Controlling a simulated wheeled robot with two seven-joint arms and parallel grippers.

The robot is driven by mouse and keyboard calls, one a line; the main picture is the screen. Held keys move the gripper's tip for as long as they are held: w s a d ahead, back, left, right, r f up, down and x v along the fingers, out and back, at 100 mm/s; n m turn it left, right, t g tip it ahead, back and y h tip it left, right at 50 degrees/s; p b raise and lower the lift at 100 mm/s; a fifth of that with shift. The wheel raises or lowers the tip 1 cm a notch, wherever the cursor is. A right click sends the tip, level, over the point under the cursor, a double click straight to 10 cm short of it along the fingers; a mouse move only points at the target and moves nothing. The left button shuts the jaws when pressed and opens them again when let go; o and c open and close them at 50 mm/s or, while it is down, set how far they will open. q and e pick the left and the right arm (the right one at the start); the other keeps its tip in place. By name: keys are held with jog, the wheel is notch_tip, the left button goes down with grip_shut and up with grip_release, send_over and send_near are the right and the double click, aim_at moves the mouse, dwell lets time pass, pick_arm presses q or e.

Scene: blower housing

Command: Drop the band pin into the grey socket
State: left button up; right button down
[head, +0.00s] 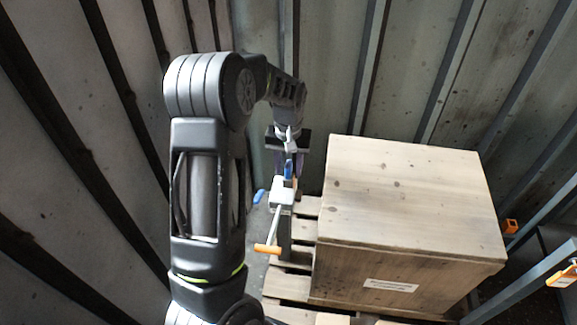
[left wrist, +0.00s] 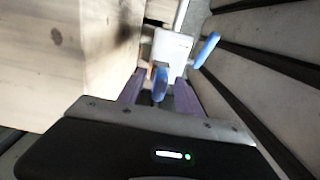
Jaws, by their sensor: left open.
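A light grey block (head: 283,193) stands beside the wooden crate, with a blue handle (head: 259,197) on its left and an orange T-shaped handle (head: 268,249) on a thin rod toward the front. Another blue piece (head: 288,170) stands at its far side, under my left gripper (head: 287,162). In the left wrist view the open purple fingers of my left gripper (left wrist: 159,92) are on either side of this blue piece (left wrist: 160,85), with visible room around it. A bit of orange shows beside it. I cannot tell which piece is the band pin, nor see the socket's opening. My right gripper is not in view.
A large wooden crate (head: 400,190) stands on a pallet (head: 290,286), close to the right of the block and gripper. Ribbed metal walls (head: 420,60) enclose the place. A grey metal bar (head: 520,287) and orange parts (head: 510,226) are at the right.

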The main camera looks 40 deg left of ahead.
pick_arm(q)
notch_tip(320, 180, up, 8)
jog(key=shift+f+p, duration=0.2)
jog(key=shift+p, duration=0.35)
